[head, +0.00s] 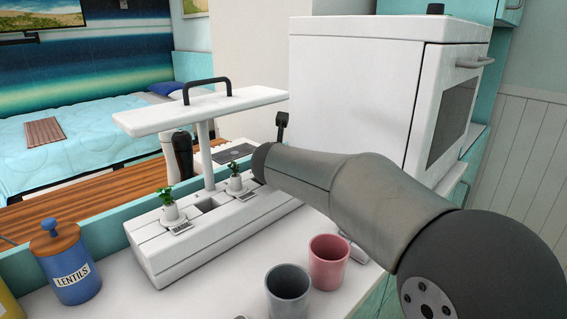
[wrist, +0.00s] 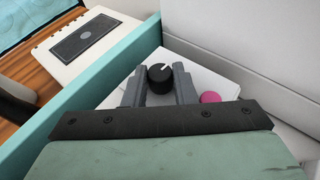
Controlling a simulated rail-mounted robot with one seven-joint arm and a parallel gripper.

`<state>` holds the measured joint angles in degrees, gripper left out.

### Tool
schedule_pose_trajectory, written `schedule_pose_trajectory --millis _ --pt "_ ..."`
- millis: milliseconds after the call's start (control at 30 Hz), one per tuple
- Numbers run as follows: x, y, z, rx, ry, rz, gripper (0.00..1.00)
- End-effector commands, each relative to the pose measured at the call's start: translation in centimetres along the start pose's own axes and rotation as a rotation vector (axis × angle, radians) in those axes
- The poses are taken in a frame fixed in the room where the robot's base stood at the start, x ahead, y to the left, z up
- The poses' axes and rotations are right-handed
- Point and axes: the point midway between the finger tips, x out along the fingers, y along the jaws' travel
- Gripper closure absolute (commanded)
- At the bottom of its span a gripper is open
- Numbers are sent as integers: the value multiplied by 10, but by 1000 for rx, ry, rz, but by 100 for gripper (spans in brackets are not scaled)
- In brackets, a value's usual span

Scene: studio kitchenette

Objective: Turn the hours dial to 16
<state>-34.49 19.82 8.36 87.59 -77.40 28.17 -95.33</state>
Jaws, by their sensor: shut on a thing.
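The hours dial (wrist: 157,82) is a round black knob with a white pointer line on its top, seen in the wrist view. It stands on a white surface beside a pink round button (wrist: 210,97). My gripper (wrist: 158,75) has one finger on each side of the dial and is shut on it. The white line points toward the upper right of the picture. No hour numbers can be read around the dial. In the head view my arm hides the dial and the fingers, near the far end of the white planter (head: 165,262).
The planter holds small green plants (head: 236,178) under a white light bar (head: 200,108). A grey cup (head: 288,292), a pink cup (head: 329,262) and a blue lentils jar (head: 68,268) stand near it. A white oven (head: 350,95) is close behind my arm. A teal ledge (wrist: 95,88) runs left of the dial.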

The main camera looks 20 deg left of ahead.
Motion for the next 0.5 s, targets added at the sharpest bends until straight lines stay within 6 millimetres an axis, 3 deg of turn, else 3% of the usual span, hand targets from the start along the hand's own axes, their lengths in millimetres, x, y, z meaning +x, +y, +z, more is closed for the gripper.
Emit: schedule_pose_trajectory --millis 500 --pt "0 7 3 138 3 -338 98"
